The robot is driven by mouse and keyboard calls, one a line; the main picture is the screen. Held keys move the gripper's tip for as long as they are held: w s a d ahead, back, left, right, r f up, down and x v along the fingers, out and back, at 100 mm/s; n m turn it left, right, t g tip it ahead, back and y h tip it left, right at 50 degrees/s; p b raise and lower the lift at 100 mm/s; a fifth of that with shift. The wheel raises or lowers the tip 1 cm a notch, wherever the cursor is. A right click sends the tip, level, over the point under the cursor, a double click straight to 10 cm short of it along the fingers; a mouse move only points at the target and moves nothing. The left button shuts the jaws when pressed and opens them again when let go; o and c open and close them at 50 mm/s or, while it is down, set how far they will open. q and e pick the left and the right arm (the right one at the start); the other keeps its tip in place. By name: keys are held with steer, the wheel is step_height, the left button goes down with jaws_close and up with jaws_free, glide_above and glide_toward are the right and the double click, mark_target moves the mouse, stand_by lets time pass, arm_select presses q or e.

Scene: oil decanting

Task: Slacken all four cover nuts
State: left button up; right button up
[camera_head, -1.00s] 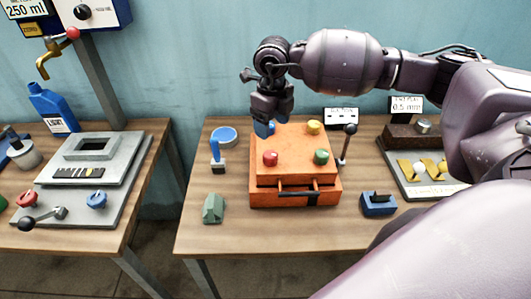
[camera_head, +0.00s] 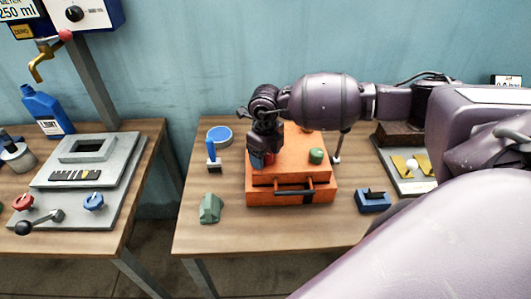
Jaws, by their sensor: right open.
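The orange box (camera_head: 291,195) stands on the right table with its cover on top. A green nut (camera_head: 316,156) shows at the cover's front right. A red nut (camera_head: 270,157) is partly hidden at the front left, behind or between the fingers of my right gripper (camera_head: 264,157). The gripper points down over it and is open; I cannot tell whether it touches the nut. A small blue patch shows at the fingertips; I cannot tell if it is finger or nut. My right arm hides the back of the cover. My left gripper is not in view.
A blue-handled tool (camera_head: 212,154), a round blue-rimmed dish (camera_head: 220,135) and a green block (camera_head: 210,208) stand left of the box. A blue block (camera_head: 373,201) and a grey tray (camera_head: 408,182) are at right. The table front is clear.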

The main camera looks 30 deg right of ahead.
steer(key=c, duration=0.9)
